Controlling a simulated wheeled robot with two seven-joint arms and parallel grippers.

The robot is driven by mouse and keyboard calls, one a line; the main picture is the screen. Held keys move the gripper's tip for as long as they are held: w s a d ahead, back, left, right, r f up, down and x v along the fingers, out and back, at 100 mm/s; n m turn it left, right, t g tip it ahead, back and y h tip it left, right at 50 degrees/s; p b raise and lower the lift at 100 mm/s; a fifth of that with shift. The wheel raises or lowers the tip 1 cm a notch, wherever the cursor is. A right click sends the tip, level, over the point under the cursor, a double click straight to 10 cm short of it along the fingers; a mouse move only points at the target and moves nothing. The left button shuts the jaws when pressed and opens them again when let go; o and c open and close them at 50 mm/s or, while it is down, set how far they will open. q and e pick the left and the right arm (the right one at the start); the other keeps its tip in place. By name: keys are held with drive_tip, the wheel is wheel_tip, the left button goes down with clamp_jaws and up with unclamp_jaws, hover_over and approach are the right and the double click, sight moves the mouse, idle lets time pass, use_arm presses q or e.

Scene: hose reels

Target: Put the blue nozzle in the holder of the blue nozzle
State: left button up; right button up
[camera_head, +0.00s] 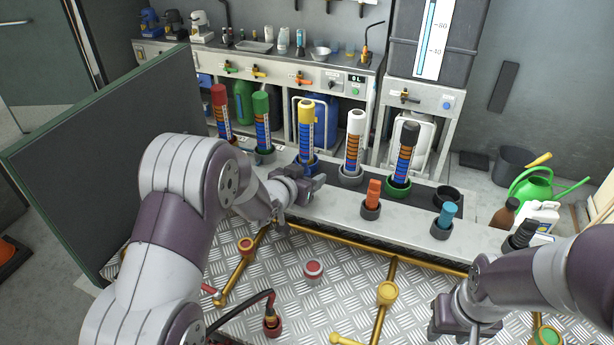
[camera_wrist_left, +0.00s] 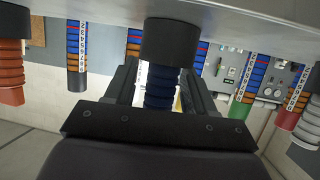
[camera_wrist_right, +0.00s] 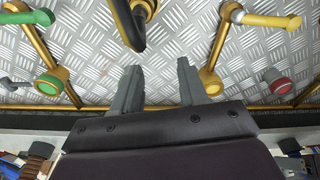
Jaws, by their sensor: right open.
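In the left wrist view, which is upside down, a dark blue ribbed nozzle (camera_wrist_left: 160,90) stands in a black collar holder (camera_wrist_left: 170,42) on the ledge. My left gripper (camera_head: 306,190) is at the ledge, its fingers on either side of this nozzle. Whether they press on it I cannot tell. In the head view the gripper hides this nozzle. A lighter blue nozzle (camera_head: 447,213) stands in a dark holder (camera_head: 440,231) further right. My right gripper (camera_head: 462,326) is open and empty above the metal plate; its fingers also show in the right wrist view (camera_wrist_right: 157,80).
An orange nozzle (camera_head: 373,193) and a black nozzle (camera_head: 522,234) stand along the ledge (camera_head: 325,203). Behind are tall tubes with coloured caps, including a white one (camera_head: 354,140), and an empty ring (camera_head: 447,195). Brass pipes (camera_head: 387,293) cross the plate.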

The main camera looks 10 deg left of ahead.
use_arm(q)
drive_tip(key=shift+r, duration=0.25)
drive_tip(key=b+v, duration=0.1)
drive_tip(key=v, duration=1.1)
drive_tip(key=shift+a, duration=0.1)
idle(1.0)
